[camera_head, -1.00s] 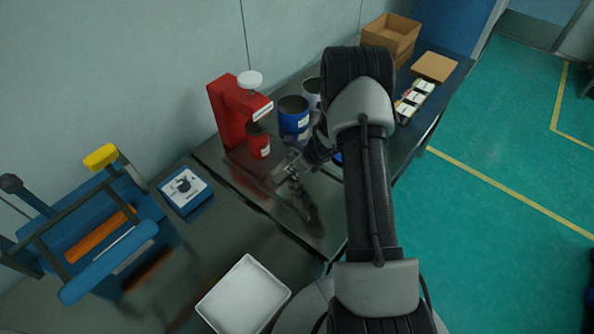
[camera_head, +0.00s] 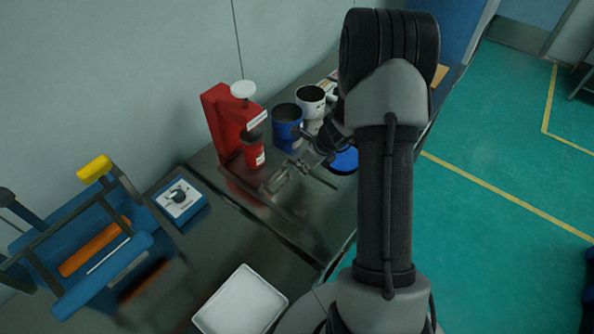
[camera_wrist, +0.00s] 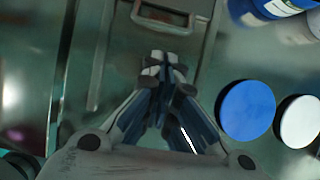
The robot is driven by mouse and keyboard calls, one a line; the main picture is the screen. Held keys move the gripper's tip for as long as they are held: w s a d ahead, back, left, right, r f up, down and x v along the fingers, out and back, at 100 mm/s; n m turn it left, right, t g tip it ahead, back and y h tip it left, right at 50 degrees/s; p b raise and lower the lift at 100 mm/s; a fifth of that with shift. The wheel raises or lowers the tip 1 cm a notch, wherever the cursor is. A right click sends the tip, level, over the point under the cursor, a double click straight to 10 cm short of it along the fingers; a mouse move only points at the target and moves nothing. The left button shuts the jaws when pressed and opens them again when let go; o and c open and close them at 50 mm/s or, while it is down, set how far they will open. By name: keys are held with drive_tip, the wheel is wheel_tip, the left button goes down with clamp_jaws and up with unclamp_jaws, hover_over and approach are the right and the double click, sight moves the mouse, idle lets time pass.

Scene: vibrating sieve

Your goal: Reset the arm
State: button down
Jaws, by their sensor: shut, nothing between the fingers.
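My gripper (camera_head: 279,178) is shut and empty. In the head view it hangs over the dark table (camera_head: 225,270), just right of and in front of the red machine. In the wrist view the fingertips of my gripper (camera_wrist: 165,60) are together, with the dark table surface below them. My arm rises through the middle right of the head view and hides part of the table behind it.
The red machine (camera_head: 222,125) holds a red cup (camera_head: 251,152). Blue (camera_head: 286,128) and white (camera_head: 310,100) containers stand behind my gripper. Blue (camera_wrist: 247,110) and white (camera_wrist: 300,121) lids lie beside it. A white tray (camera_head: 240,302), blue-white box (camera_head: 180,200) and blue rack (camera_head: 90,262) stand left.

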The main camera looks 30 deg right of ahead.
drive_tip(key=s+a+r+n+y+b, duration=0.1)
drive_tip(key=s+a+r+n, duration=0.2)
drive_tip(key=a+r+n, duration=0.55)
drive_tip(key=s+a+r+n, duration=0.4)
drive_tip(key=a+r+n, duration=0.2)
drive_tip(key=r, duration=0.5)
drive_tip(key=s+a+r+n+h, duration=0.1)
drive_tip(key=s+a+r+n, duration=0.1)
drive_tip(key=s+n, duration=0.6)
drive_tip(key=s+a+r+n+h+b, duration=0.1)
drive_tip(key=s+r+n, duration=0.3)
drive_tip(key=s+n, duration=0.5)
drive_tip(key=s+h, duration=0.1)
drive_tip(key=s, duration=0.2)
drive_tip(key=shift+s+a+r, duration=0.15)
drive_tip(key=shift+s+a, duration=0.15)
drive_tip(key=shift+a, duration=0.05)
drive_tip(key=shift+w, duration=0.1)
